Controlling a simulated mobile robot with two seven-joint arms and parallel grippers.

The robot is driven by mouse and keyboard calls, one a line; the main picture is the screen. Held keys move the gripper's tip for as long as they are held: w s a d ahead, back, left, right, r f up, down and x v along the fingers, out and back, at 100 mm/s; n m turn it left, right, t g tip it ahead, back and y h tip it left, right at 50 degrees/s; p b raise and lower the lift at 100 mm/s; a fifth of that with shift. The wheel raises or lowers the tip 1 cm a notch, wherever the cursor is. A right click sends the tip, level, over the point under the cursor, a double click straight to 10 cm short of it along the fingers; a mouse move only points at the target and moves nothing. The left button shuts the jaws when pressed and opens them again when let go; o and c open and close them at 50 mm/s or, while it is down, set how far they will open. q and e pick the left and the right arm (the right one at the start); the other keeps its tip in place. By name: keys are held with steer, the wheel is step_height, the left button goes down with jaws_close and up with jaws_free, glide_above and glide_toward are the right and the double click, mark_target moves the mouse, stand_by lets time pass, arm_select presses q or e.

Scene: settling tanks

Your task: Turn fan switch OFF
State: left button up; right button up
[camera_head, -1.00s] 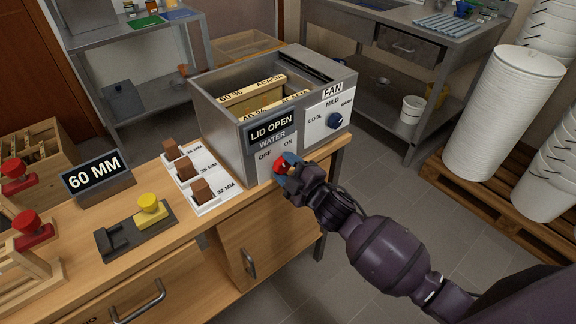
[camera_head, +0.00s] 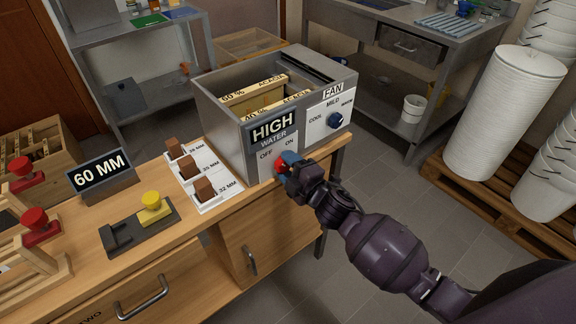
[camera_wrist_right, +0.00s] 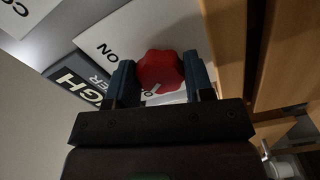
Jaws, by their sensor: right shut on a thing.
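A grey steel tank (camera_head: 222,117) stands on the wooden bench. Its front has a WATER panel with OFF and ON labels and a red knob (camera_head: 280,168). My right gripper (camera_head: 287,165) is closed around that knob. In the right wrist view the lobed red knob (camera_wrist_right: 160,70) sits between the two blue fingers (camera_wrist_right: 160,82); its white mark points down-left, beside a partly hidden label. The FAN panel (camera_head: 318,118), marked COOL, MILD and WARM, has a blue knob (camera_head: 335,120) that I am not touching. The display (camera_head: 273,127) reads HIGH. My left gripper is out of view.
A white card (camera_head: 222,191) with brown blocks lies left of the tank. Floor right of the bench is clear.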

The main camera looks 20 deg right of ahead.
steer(key=o, duration=0.9)
steer(key=v, duration=1)
steer(key=shift+s+d, duration=0.15)
steer(key=shift+s, duration=0.25)
steer(key=s+d+f+m+g+h, duration=0.2)
steer(key=s+f+m, duration=0.3)
steer(key=s+m, duration=0.1)
steer(key=s+d+f+m+g+h, duration=0.2)
steer(key=s+f+m, duration=0.3)
steer(key=m, duration=0.1)
steer(key=s+d+f+m+g+h, duration=0.1)
steer(key=s+d+f+m+h, duration=0.1)
steer(key=s+f+m, duration=0.3)
steer(key=shift+s+d+m+g, duration=0.3)
steer(key=shift+s+m+g, duration=0.1)
steer(key=shift+s, duration=0.45)
